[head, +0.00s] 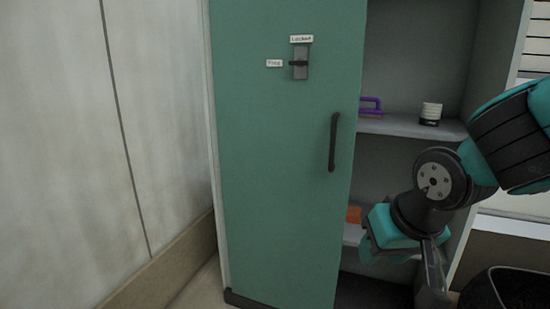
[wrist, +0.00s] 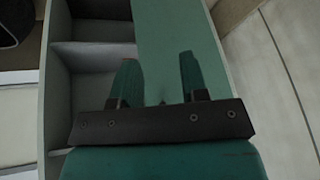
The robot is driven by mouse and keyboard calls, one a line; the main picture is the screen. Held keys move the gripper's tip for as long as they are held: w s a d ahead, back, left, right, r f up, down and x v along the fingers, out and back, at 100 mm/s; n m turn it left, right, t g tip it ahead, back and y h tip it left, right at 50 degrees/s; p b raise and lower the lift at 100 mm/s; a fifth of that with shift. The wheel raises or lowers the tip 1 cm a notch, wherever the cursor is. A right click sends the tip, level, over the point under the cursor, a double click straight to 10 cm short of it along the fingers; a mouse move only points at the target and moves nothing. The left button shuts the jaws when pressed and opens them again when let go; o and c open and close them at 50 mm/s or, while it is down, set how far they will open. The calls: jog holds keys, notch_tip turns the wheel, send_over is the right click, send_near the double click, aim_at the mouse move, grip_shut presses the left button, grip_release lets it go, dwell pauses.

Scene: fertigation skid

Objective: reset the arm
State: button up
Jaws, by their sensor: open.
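My gripper (wrist: 158,75) shows in the wrist view with its two teal fingers apart and nothing between them. Beyond the fingers is the green cabinet door (wrist: 185,30). In the head view my arm is bent at the right, in front of the open part of the cabinet. The fingers are hard to make out there. The cabinet door (head: 272,170) has a dark vertical handle (head: 333,142) on its right side, and my arm is to the right of that handle.
A grey latch (head: 300,62) with small labels is high on the door. A purple-handled item (head: 371,106) and a black-and-white container (head: 431,114) stand on the upper shelf (head: 400,126). An orange item (head: 353,214) sits lower. A dark bin (head: 500,288) is at the lower right.

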jog(key=s+a+r+n+g+y+p, duration=0.1)
jog(key=s+r+n+g, duration=0.15)
jog(key=s, duration=0.45)
jog(key=s+a+r+n+g+y+p, duration=0.15)
jog(key=s+n, duration=0.25)
jog(key=s, duration=0.4)
notch_tip(320, 180, up, 23)
jog(key=p, duration=2.2)
jog(key=shift+w+d+g, duration=0.25)
jog(key=shift+g, duration=0.05)
jog(key=shift+f+m, duration=0.1)
jog(key=shift+m, duration=0.15)
